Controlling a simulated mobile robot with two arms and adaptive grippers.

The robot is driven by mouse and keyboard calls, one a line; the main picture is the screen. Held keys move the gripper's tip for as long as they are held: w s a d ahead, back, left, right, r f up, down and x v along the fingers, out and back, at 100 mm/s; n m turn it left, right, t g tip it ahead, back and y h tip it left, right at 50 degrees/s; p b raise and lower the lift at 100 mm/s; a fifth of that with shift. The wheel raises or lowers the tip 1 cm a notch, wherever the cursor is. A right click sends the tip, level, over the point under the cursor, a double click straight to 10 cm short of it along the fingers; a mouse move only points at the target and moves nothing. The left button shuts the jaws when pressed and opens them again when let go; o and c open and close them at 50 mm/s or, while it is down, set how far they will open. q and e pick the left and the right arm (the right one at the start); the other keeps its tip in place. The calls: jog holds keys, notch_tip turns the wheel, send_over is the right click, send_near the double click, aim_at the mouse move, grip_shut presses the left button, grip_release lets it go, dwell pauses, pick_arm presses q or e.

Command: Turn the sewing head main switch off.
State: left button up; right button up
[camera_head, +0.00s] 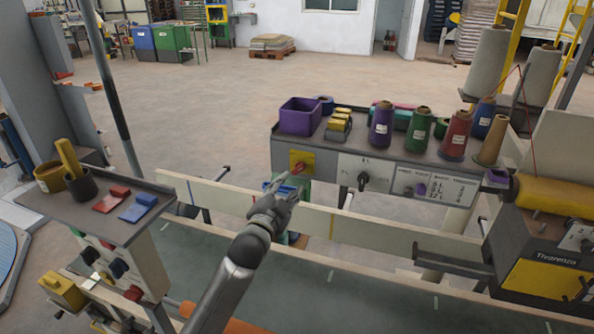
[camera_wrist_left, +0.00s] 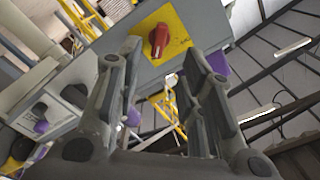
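A red rotary switch (camera_head: 298,169) sits on a yellow plate (camera_head: 308,158) at the left end of the grey cabinet's front. In the left wrist view the red switch (camera_wrist_left: 159,39) shows large at the top, beyond the fingertips and between their lines. Its off and on marks are not readable. My left gripper (camera_head: 284,187) is just below and left of the switch in the head view. Its two fingers (camera_wrist_left: 160,62) are spread apart with nothing between them. I see no contact with the switch. My right gripper is in neither view.
The cabinet top (camera_head: 355,146) holds a purple bin (camera_head: 300,117) and several thread cones. A black knob (camera_head: 363,180) sits right of the yellow plate. A pale rail (camera_head: 375,233) runs below. The sewing machine (camera_head: 545,255) is at right, a control stand (camera_head: 110,215) at left.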

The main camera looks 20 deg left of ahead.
aim_at(298, 171)
pick_arm(q)
jog(key=shift+w+d+p, duration=0.2)
jog(key=shift+w+p, duration=0.55)
jog(key=shift+w, duration=3.55)
jog(key=shift+c, duration=0.2)
jog(key=c, duration=0.7)
